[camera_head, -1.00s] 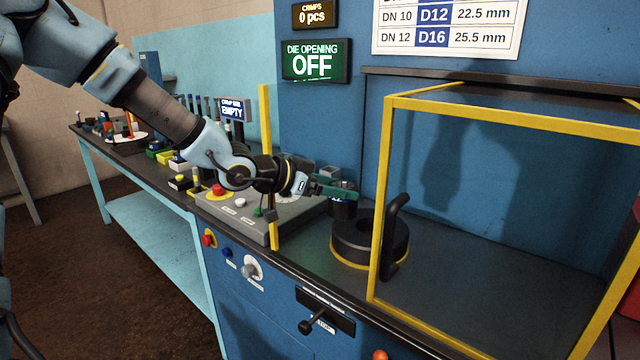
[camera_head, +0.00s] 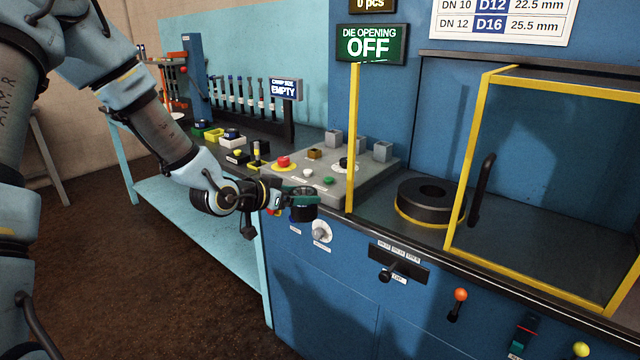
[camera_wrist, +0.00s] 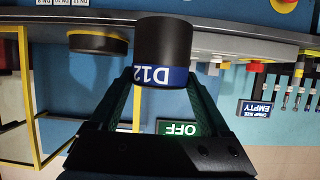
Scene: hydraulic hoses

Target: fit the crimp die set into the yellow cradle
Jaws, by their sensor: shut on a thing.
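My gripper (camera_head: 300,195) is shut on the crimp die set (camera_head: 303,212), a black cylinder. The wrist view shows the die set (camera_wrist: 163,42) between the green fingers (camera_wrist: 163,82), with a blue band reading D12. In the head view it is held in the air by the front edge of the control console. A small yellow tray (camera_head: 214,137), which looks like the yellow cradle, sits on the bench to the left, beyond my forearm. It looks empty, but it is small in view.
A green tray (camera_head: 200,130) and a dark item with a white-and-blue top (camera_head: 232,134) flank the yellow tray. The console (camera_head: 335,180) has buttons and grey blocks. A yellow post (camera_head: 353,140) rises beside it. The black ring (camera_head: 432,192) and yellow-framed guard (camera_head: 462,190) stand right.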

